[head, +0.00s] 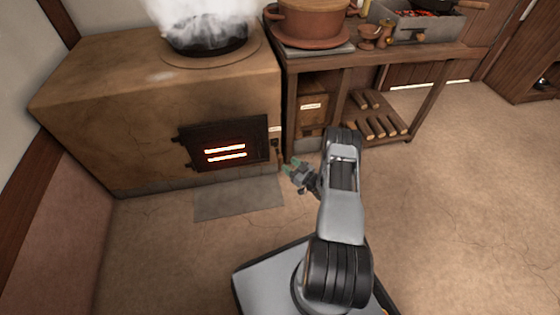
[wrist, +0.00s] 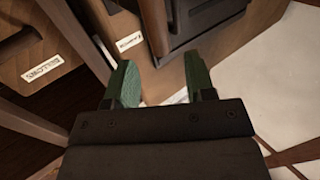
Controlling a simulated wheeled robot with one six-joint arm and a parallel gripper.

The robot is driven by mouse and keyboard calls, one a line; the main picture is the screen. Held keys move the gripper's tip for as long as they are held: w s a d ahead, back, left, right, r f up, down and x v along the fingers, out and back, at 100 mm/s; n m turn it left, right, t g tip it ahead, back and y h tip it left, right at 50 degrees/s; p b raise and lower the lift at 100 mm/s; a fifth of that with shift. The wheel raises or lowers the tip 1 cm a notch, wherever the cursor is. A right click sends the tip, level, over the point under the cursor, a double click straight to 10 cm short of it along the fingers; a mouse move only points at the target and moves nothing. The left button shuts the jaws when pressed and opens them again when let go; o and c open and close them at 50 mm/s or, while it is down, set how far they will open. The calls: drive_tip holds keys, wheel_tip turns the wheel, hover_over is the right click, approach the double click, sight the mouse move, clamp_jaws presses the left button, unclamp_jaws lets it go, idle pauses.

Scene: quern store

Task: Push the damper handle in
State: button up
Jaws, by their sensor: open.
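The stove (head: 150,100) has a dark fire door (head: 228,143) with glowing slots. A small white label (head: 275,129) is at the stove's front right edge, right of the door. My gripper (head: 293,166) is just in front of the stove's right corner. In the wrist view its green fingers (wrist: 163,82) are apart and empty, short of the bar.
A wooden table (head: 400,55) with pots stands right of the stove; a labelled box (head: 312,107) and logs (head: 380,128) are beneath it. A steaming pot (head: 207,40) is on the stove. A grey slab (head: 240,198) lies before it. Floor to the right is clear.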

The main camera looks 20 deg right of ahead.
sight(282, 159)
drive_tip(key=shift+b+x, duration=0.85)
drive_tip(key=shift+x, duration=2.25)
clamp_jaws()
